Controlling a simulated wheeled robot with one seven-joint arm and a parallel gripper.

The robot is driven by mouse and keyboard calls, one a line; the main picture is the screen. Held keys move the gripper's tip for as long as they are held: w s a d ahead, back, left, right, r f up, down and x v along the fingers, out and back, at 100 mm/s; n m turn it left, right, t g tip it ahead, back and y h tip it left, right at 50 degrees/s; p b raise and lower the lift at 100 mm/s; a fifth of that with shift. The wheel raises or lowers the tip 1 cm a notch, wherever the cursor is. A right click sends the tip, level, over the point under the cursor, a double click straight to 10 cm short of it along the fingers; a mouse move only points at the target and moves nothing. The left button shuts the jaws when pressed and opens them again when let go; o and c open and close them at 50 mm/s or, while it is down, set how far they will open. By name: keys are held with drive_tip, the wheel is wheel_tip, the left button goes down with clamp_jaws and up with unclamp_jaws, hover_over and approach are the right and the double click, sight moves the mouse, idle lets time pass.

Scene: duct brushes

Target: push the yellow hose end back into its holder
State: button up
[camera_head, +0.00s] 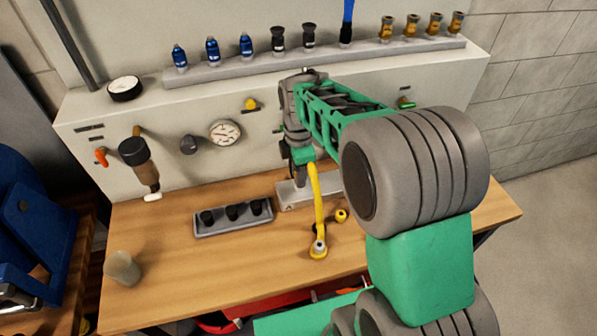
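A yellow hose (319,205) runs from just below my gripper down to a metal fitting (318,249) near the table's front. A small yellow ring-shaped piece (341,215) is to its right on the table. I cannot tell for sure which piece is the hose end. A light grey block (287,196) stands on the table behind the hose and may be the holder; the hose and my arm partly cover it. My gripper (300,178) points down over this block, beside the hose's upper end. Its fingers are too small and covered to show their opening or any contact.
A grey tray (235,231) with three black pieces lies left of the hose. A pale cup (122,268) stands at the table's left. Behind is a panel with a gauge (225,132) and knobs, with a shelf of fittings (215,75) above.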

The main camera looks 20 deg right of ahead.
clamp_jaws()
idle(0.8)
drive_tip(key=shift+r, duration=0.1)
drive_tip(key=shift+r+p, duration=2.1)
drive_tip(key=shift+r, duration=0.85)
